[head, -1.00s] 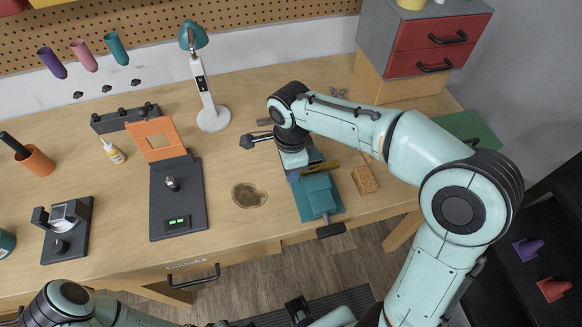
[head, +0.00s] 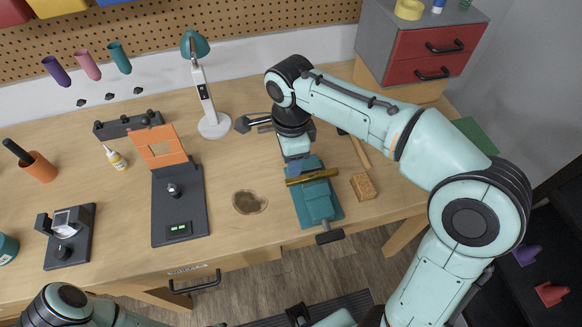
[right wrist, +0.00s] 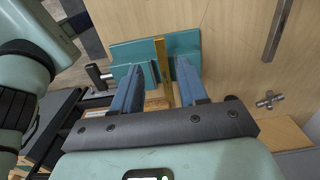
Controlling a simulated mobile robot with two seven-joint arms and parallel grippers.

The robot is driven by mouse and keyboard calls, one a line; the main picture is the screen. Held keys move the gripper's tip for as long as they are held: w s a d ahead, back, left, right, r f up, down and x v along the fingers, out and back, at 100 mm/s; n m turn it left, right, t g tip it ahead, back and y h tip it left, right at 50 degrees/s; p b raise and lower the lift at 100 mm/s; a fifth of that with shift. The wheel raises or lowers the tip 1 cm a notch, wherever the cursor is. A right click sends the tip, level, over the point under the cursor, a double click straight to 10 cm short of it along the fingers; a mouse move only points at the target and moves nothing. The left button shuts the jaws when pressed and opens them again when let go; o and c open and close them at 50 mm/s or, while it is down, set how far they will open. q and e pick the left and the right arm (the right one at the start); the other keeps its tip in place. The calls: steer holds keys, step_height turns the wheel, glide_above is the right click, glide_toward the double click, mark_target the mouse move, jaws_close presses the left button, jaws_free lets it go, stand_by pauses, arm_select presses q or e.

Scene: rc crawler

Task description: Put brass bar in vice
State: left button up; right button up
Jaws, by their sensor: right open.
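The teal vice (head: 318,205) stands at the front edge of the bench, its dark handle toward the front. The brass bar (head: 318,176) lies across the back part of the vice. In the right wrist view the bar (right wrist: 162,58) sits in the gap between the teal vice jaws (right wrist: 130,50); I cannot tell whether both jaws touch it. My right gripper (head: 297,168) is above the vice, just behind the bar. Its blue fingers (right wrist: 159,68) are open, one on each side of the bar and apart from it. My left arm shows at bottom left, its gripper out of view.
A wooden block (head: 363,187) lies right of the vice, near a wooden handle (head: 360,152). A white-and-teal lamp (head: 205,95) stands behind left. A dark stand with an orange frame (head: 180,210) is further left. Bench left of the vice is clear around a brown stain (head: 249,202).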

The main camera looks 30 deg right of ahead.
step_height(320, 180, up, 5)
steer(key=shift+f+p, duration=0.15)
steer(key=shift+p, duration=0.2)
stand_by(0.4)
